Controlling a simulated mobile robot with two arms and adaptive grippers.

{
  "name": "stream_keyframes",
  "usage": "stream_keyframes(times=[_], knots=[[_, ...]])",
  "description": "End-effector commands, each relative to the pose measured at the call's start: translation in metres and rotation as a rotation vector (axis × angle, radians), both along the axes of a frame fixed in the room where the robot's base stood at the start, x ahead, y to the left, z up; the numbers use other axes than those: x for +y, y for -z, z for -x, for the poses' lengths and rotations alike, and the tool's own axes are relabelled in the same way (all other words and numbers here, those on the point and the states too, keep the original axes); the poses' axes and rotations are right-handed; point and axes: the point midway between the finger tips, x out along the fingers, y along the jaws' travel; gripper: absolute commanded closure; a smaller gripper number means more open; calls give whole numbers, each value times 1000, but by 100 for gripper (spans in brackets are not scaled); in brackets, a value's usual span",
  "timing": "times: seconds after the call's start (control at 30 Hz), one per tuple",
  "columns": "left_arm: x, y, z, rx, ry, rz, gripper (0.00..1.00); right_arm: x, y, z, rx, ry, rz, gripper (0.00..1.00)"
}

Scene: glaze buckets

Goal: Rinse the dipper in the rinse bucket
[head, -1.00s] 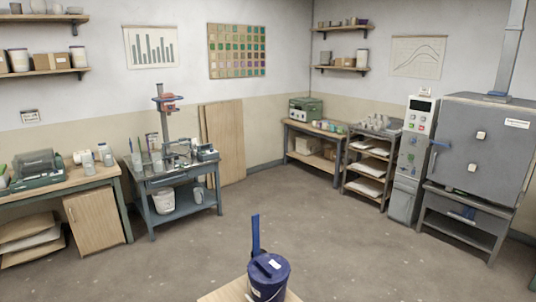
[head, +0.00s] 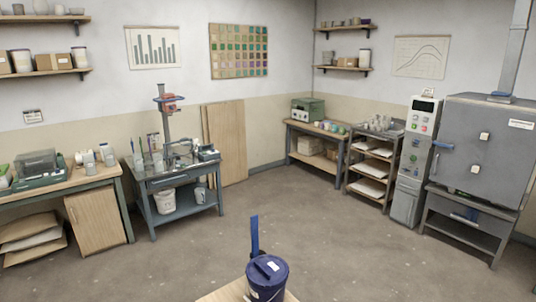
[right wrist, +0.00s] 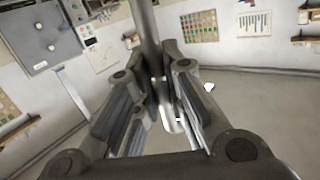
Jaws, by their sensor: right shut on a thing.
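My right gripper (right wrist: 165,105) is shut on a grey rod (right wrist: 148,35), which looks like the dipper's handle, in the right wrist view. The rod runs from the top edge down between the fingers; a pale part shows below, and the dipper's bowl cannot be made out. In the head view a dark blue bucket (head: 267,282) stands at the bottom centre, with a dark top bearing a small white label. A blue upright strip (head: 255,236) rises just behind it. I cannot tell whether this is the rinse bucket. Neither gripper shows in the head view.
The bucket stands on a pale wooden top (head: 222,295). A steel work table (head: 177,177) with a white bucket (head: 165,201) on its lower shelf stands at the left. A kiln (head: 481,150) stands at the right. The floor between is clear.

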Motion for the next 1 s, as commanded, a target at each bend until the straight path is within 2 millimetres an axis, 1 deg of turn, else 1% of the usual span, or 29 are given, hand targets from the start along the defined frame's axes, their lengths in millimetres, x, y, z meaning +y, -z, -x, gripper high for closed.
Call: stream_keyframes(times=[0.03, 0.2, 0.37, 0.47, 0.57, 0.67, 1.0], knots=[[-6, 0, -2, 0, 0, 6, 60, 0, -2, 0, -5, 0, 1, 100], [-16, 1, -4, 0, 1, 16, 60, 0, -2, 0, -5, 0, 1, 100], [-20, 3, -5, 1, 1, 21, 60, 0, 1, 0, -5, -1, 1, 100], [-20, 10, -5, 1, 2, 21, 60, 0, 8, 0, -5, -1, 1, 100], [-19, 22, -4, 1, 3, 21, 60, 1, 20, 1, -4, -2, 1, 100], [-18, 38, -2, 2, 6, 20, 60, 1, 37, 3, -4, -4, 1, 100], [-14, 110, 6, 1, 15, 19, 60, 4, 113, 9, -3, -12, 1, 100]])
